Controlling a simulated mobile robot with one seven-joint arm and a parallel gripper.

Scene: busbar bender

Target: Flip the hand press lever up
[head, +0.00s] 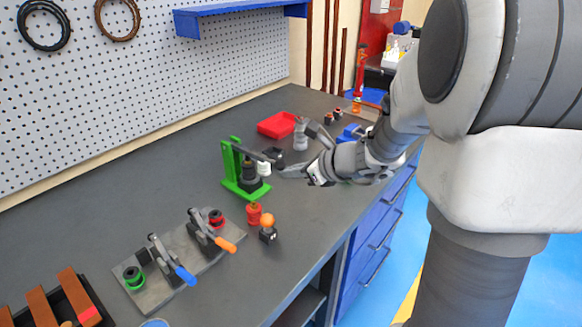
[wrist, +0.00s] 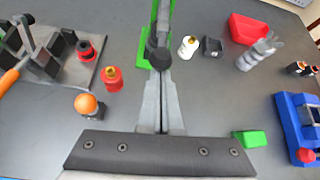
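The green hand press (head: 232,165) stands on the grey bench in the head view. Its dark lever (head: 255,154) runs from the top of the green frame out toward my gripper, sloping slightly down. In the wrist view the lever's dark end (wrist: 159,54) is straight ahead, at the tips of my fingers. My gripper (head: 283,172) is at the lever's outer end; its two grey fingers (wrist: 162,76) lie side by side with only a thin line between them. The fingers look shut with nothing visible between them. I cannot tell whether they touch the lever.
Two toggle clamps with blue (head: 185,275) and orange (head: 226,245) handles stand at the front left. A red part (head: 254,214) and an orange-knobbed part (head: 267,222) sit near the press. A red tray (head: 277,125) lies behind. The pegboard wall bounds the bench.

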